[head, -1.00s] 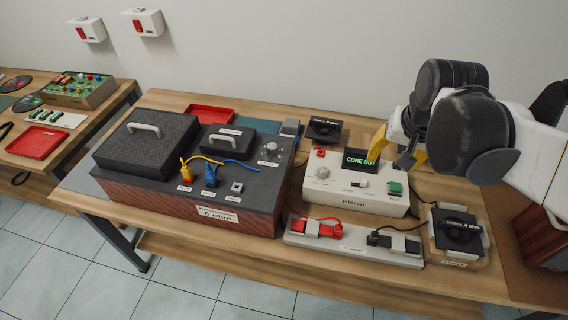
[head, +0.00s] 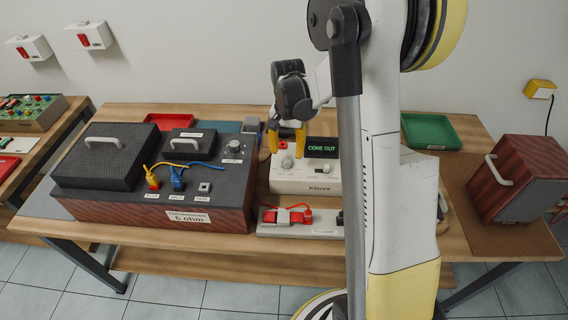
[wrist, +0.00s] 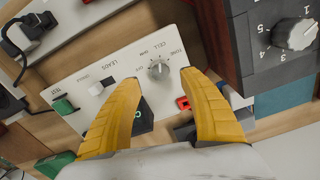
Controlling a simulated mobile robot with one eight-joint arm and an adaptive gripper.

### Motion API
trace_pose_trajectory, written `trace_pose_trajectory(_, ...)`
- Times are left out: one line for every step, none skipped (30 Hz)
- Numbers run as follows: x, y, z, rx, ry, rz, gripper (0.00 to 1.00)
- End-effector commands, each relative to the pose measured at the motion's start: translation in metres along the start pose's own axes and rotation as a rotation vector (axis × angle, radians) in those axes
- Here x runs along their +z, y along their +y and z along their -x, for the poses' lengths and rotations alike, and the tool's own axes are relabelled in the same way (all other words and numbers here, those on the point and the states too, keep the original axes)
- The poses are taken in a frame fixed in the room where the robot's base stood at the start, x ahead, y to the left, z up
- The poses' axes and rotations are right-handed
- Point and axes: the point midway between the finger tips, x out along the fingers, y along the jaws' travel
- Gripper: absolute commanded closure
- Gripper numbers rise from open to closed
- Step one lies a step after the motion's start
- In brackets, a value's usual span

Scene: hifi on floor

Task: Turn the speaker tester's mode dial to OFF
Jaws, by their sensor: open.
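The speaker tester (head: 290,184) is a white box with a lit green "CONE OUT" display (head: 322,144), on the bench right of the large "6 ohm" speaker box. Its mode dial (head: 288,163) is a small grey knob on the top left of the panel. My arm hides the tester's right part in the head view.
The "6 ohm" speaker box (head: 165,205), with its own knob (head: 234,147), stands close on the left. A grey strip with red clips (head: 285,216) lies in front. The wrist view shows the tester's white switch (wrist: 97,88) and green button (wrist: 64,105).

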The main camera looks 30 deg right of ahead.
Motion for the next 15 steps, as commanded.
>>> trace_pose_trajectory(0.0, 0.0, -0.014, 0.0, 0.0, 0.0, 0.5)
trace_pose_trajectory(0.0, 0.0, -0.019, 0.0, 0.0, 0.001, 0.5)
trace_pose_trajectory(0.0, 0.0, -0.026, 0.0, 0.0, 0.001, 0.5)
trace_pose_trajectory(0.0, 0.0, -0.031, 0.0, 0.0, 0.001, 0.5)
trace_pose_trajectory(0.0, 0.0, -0.035, 0.0, 0.0, 0.001, 0.5)
trace_pose_trajectory(0.0, 0.0, -0.039, 0.0, 0.0, 0.001, 0.5)
trace_pose_trajectory(0.0, 0.0, -0.042, 0.0, 0.001, 0.001, 0.5)
trace_pose_trajectory(0.0, 0.0, -0.045, 0.0, 0.001, 0.001, 0.5)
trace_pose_trajectory(0.0, 0.0, -0.048, 0.0, 0.001, 0.001, 0.5)
trace_pose_trajectory(0.0, 0.0, -0.049, 0.0, 0.001, 0.001, 0.5)
trace_pose_trajectory(0.0, 0.0, -0.05, 0.0, 0.001, 0.001, 0.5)
trace_pose_trajectory(0.0, 0.0, -0.051, 0.0, 0.001, 0.001, 0.5)
trace_pose_trajectory(0.0, 0.0, -0.051, 0.0, 0.001, 0.001, 0.5)
trace_pose_trajectory(0.0, 0.0, -0.051, 0.0, 0.001, 0.001, 0.5)
trace_pose_trajectory(0.0, 0.0, -0.051, 0.0, 0.001, 0.001, 0.5)
